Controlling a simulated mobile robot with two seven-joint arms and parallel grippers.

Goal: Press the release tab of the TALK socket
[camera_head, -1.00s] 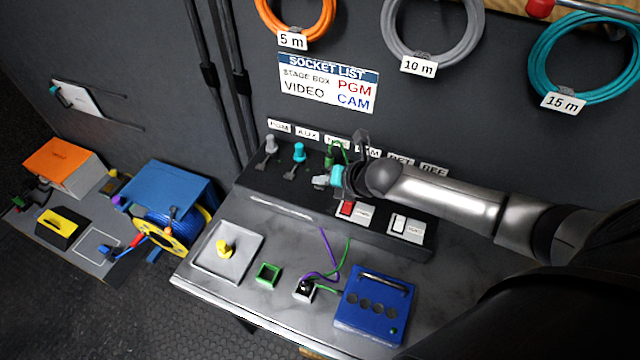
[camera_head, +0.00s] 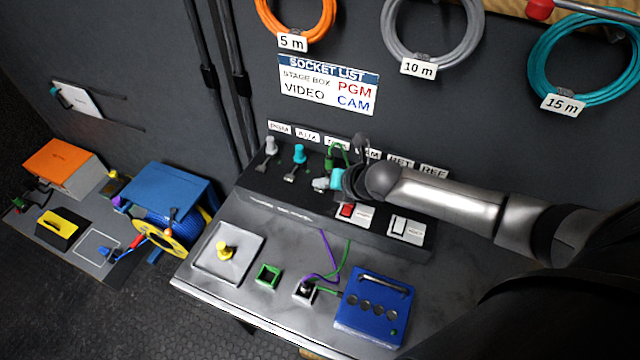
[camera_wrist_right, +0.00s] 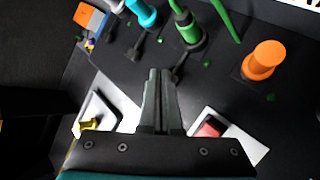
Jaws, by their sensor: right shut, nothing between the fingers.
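The TALK socket seems to be the third from the left on the black sloped panel, holding a green plug (camera_head: 330,158); its label is partly covered. The green plug also shows in the right wrist view (camera_wrist_right: 188,30). A small dark release tab (camera_wrist_right: 177,70) sticks out in front of it. My right gripper (camera_wrist_right: 157,72) is shut and empty. Its fingertips are just left of that tab in the wrist view; I cannot tell whether they touch it. In the head view my right gripper (camera_head: 319,184) is low over the panel, below the green plug. My left gripper is not in view.
A cyan plug (camera_wrist_right: 145,14) and a grey plug (camera_head: 270,146) stand left of the green one. An orange plug (camera_wrist_right: 264,60) stands to its right. A red switch (camera_wrist_right: 210,129) is near the fingers. A blue box (camera_head: 375,305) sits on the bench.

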